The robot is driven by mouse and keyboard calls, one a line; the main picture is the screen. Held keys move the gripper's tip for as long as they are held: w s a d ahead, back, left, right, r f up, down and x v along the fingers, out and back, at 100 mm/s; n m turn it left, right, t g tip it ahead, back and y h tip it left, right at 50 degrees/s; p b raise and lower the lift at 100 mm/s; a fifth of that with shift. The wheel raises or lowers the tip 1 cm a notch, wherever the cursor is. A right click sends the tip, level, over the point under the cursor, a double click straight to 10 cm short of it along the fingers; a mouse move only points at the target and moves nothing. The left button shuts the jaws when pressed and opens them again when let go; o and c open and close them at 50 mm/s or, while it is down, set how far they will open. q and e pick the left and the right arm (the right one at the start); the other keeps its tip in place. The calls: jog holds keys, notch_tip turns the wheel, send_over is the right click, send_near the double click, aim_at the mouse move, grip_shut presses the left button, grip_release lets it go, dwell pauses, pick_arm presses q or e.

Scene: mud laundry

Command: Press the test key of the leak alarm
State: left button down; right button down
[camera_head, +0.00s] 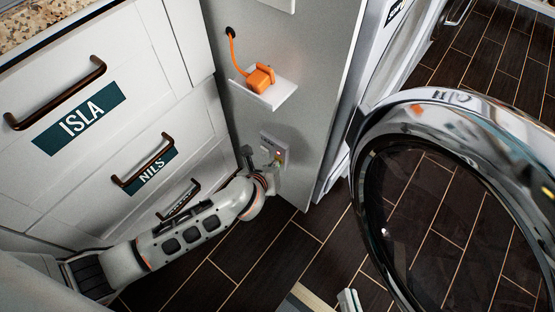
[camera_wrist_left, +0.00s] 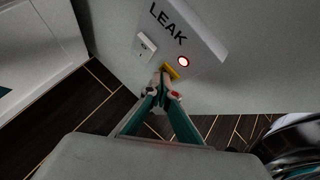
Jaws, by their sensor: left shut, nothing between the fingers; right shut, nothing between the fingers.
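The leak alarm (camera_head: 283,149) is a pale box on the grey side panel, partly hidden by my left wrist in the head view. In the left wrist view the alarm (camera_wrist_left: 206,40) bears the word LEAK, a lit red lamp (camera_wrist_left: 183,61) and a yellow key (camera_wrist_left: 171,71). My left gripper (camera_wrist_left: 163,75) is shut and empty, its green fingertips at the yellow key's lower left edge. They overlap part of the key; I cannot tell if they touch it. My right gripper (camera_head: 349,300) shows only its tips at the bottom of the head view.
A small shelf (camera_head: 271,94) with an orange plug and cord (camera_head: 259,77) is above the alarm. A white socket plate (camera_wrist_left: 145,45) is beside it. Labelled drawers (camera_head: 100,100) stand left. An open round chrome door (camera_head: 460,110) fills the right.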

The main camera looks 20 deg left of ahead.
pick_arm(q)
jog(key=shift+s+a, duration=0.25)
jog(key=shift+s, duration=0.45)
jog(key=shift+s, duration=0.1)
jog(key=shift+s+a+r+p, duration=0.15)
jog(key=shift+s+a, duration=0.3)
jog(key=shift+s, duration=0.7)
jog(key=shift+s+a+f+p, duration=0.15)
jog(key=shift+s+a, duration=0.25)
jog(key=shift+s, duration=0.7)
jog(key=shift+r, duration=0.1)
